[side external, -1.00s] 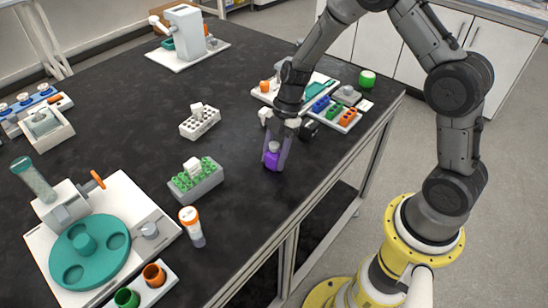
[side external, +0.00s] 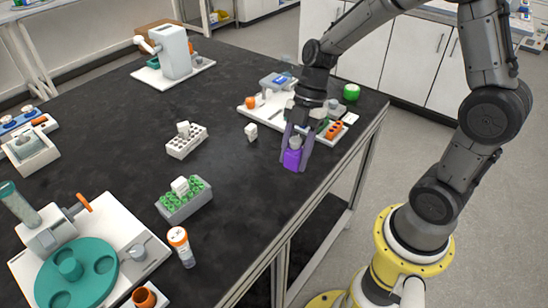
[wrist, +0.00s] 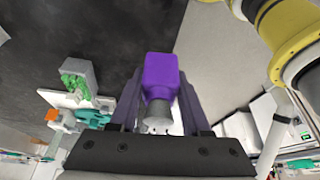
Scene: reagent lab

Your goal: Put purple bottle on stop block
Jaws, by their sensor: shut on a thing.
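The purple bottle (side external: 292,159) has a grey-white cap and is upright near the bench's right edge in the side view. My gripper (side external: 294,167) points down over it, with one purple-grey finger on each side, shut on it. In the wrist view the bottle (wrist: 161,74) is held between the two fingers. I cannot tell how far its base is from the bench. A small white block (side external: 251,131) stands on the bench to the left of my gripper. It may be the stop block, but I cannot tell for sure.
A white tray (side external: 247,112) with coloured pieces lies just behind my gripper, partly hidden by it. A green-capped container (side external: 351,92) stands behind right. A white rack (side external: 186,142), a grey rack with green tubes (side external: 184,200) and an orange-capped tube (side external: 181,246) stand left. The bench centre is clear.

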